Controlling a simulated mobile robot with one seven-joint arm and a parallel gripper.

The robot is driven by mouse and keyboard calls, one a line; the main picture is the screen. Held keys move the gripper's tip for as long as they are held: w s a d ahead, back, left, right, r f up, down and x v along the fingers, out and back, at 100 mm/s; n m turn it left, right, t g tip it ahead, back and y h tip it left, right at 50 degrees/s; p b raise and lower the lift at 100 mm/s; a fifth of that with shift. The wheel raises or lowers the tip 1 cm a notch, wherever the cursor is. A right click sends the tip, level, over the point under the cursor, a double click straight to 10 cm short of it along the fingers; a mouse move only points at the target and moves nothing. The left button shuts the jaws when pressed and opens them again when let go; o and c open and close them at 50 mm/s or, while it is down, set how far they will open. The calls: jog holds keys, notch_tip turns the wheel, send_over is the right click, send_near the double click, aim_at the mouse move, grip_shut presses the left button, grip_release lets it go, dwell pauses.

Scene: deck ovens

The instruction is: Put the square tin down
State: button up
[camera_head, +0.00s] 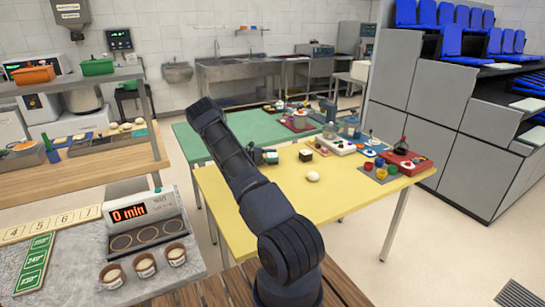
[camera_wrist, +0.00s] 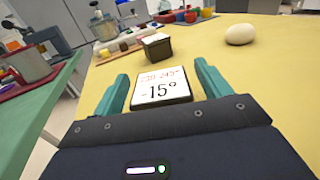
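A dark square tin with a white top marked "230-245°" and "-15°" (camera_wrist: 162,87) is between the two teal fingers of my gripper (camera_wrist: 165,80) in the wrist view. A finger stands on each side of it; whether they press on its sides is unclear. Its underside is hidden, so I cannot tell whether it touches the table. In the head view my gripper (camera_head: 270,156) is over the left part of the yellow table (camera_head: 240,215). A second dark box with a pale top (camera_wrist: 156,46) stands ahead; it also shows in the head view (camera_head: 305,156).
A pale round ball (camera_wrist: 240,34) lies to the right of the second box; it also shows in the head view (camera_head: 313,176). Coloured trays and jars fill the table's back. A green table (camera_head: 190,140) adjoins at left. The yellow table's front is clear.

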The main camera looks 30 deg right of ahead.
jog(key=shift+a+r, duration=0.1)
jog(key=shift+r, duration=0.1)
jog(key=v, duration=1.1)
jog(key=shift+w+a, duration=0.15)
jog(key=shift+a+r, duration=0.1)
jog(key=shift+a, duration=0.1)
jog(key=s+a+r+m+t+y, duration=0.1)
jog(key=s+a+r+m+y, duration=0.25)
jog(key=s+r, duration=0.45)
jog(key=s+a+r+m+t+y, duration=0.2)
jog(key=s+r+y, duration=0.2)
jog(key=s+r, duration=0.5)
jog(key=s+a+r+m+t+y, duration=0.1)
jog(key=s+a+r+m+y, duration=0.3)
jog(key=r, duration=0.7)
jog(key=s+a+r+m+t+y, duration=0.1)
jog(key=s+a, duration=0.3)
jog(key=s, duration=0.6)
jog(key=s+a+r+m+t+y, duration=0.1)
jog(key=s+a+r+t+y, duration=0.1)
jog(key=s, duration=0.8)
jog(key=s+a+r+m+t+y, duration=0.2)
jog(key=s+a+r+t, duration=0.2)
jog(key=s+a, duration=0.3)
jog(key=s, duration=0.4)
jog(key=shift+a, duration=0.25)
